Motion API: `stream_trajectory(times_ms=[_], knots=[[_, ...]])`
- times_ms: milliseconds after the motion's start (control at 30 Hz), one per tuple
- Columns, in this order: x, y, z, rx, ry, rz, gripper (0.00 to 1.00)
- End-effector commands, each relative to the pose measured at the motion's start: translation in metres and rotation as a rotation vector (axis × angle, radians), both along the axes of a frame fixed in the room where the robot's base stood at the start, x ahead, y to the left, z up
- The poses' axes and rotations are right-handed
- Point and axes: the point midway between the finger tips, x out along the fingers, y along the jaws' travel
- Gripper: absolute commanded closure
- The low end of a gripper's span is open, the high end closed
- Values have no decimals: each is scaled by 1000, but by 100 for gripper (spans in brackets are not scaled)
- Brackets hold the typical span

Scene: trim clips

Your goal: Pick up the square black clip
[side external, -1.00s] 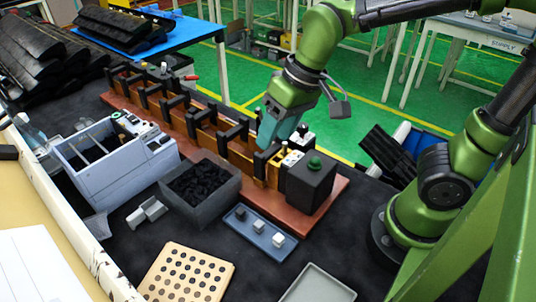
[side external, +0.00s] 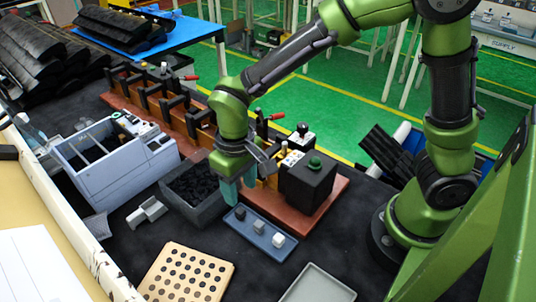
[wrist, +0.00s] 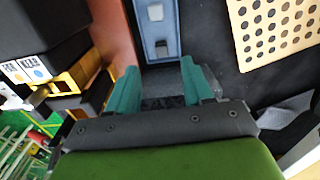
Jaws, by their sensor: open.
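A small blue-grey tray (side external: 268,246) holds a row of small square blocks. The dark one (side external: 240,213), which looks like the square black clip, sits at the tray's far-left end. In the wrist view this dark clip (wrist: 161,48) lies on the tray (wrist: 145,32), just ahead of the gap between the fingers. My gripper (side external: 238,192) has teal fingers pointing down, above and just beyond that end of the tray. In the wrist view my gripper (wrist: 160,68) is open, with nothing between its fingertips.
A dark bin (side external: 221,210) of black pieces stands left of my gripper. A wooden fixture with a black box (side external: 310,185) is close on the right. A perforated board (side external: 226,270) and an empty grey tray (side external: 318,285) lie in front.

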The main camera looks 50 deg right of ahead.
Motion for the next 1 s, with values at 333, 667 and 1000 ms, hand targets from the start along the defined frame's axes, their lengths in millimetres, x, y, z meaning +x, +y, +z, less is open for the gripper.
stream_trajectory(times_ms=[333, 667, 1000], knots=[[-1, 0, -33, -2, 3, 0, 49], [0, 2, -71, 0, 0, -1, 49], [0, 2, -71, 1, -1, 0, 69]])
